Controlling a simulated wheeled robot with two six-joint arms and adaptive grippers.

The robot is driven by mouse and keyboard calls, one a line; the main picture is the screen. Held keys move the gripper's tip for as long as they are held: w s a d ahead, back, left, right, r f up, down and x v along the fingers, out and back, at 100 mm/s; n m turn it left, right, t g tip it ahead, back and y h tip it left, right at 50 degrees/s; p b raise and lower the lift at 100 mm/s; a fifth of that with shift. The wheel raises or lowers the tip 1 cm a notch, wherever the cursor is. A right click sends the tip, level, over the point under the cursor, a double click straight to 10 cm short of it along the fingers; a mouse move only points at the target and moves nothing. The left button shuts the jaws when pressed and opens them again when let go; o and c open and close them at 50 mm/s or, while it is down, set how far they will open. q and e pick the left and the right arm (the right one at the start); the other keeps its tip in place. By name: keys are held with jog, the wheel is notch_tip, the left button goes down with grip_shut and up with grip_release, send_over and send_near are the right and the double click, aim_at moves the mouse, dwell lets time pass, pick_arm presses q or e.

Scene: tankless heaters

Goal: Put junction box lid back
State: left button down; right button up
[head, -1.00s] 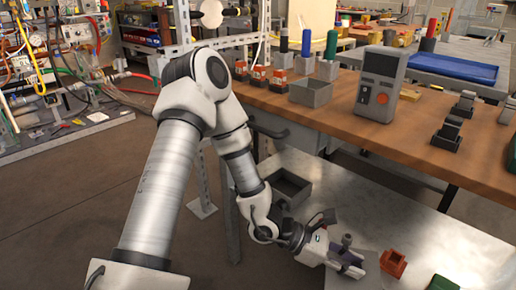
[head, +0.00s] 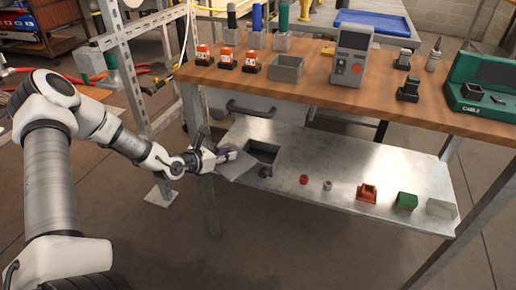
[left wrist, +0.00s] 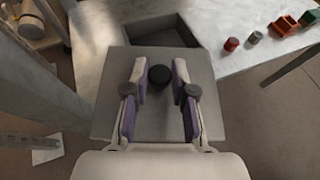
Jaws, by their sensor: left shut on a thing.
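The junction box (head: 277,156) is an open dark grey box on the lower metal shelf. It also shows in the left wrist view (left wrist: 190,30), beyond the lid. The lid (head: 237,168) is a flat grey plate, tilted, at the box's near left side. In the left wrist view the lid (left wrist: 155,58) has a round black knob (left wrist: 160,77) on its face. My left gripper (head: 224,154) is shut on the lid, with its purple-sided fingers (left wrist: 160,97) on either side of the knob. The lid does not cover the opening. My right gripper is not in view.
On the lower shelf (head: 330,180), right of the box, stand a red piece (head: 304,179), a small grey piece (head: 327,185), an orange holder (head: 367,193) and a green block (head: 406,201). The wooden bench top (head: 300,95) overhangs. A table leg (head: 205,190) stands close to my gripper.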

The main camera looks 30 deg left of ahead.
pick_arm(q)
jog(key=b+x, duration=0.1)
jog(key=x, duration=0.4)
jog(key=r+b+x, duration=0.1)
jog(key=b+x, duration=0.1)
jog(key=x, duration=0.3)
jog(key=b+x, duration=0.2)
jog(key=x, duration=0.3)
jog(key=shift+w+d+r, duration=0.1)
jog(key=shift+w+r, duration=0.25)
jog(key=shift+r, duration=0.05)
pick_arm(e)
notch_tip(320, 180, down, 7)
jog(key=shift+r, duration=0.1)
pick_arm(q)
jog(key=shift+f+b, duration=0.15)
jog(key=shift+b, duration=0.15)
jog(key=c, duration=1)
grip_release()
jog(key=shift+o, duration=0.2)
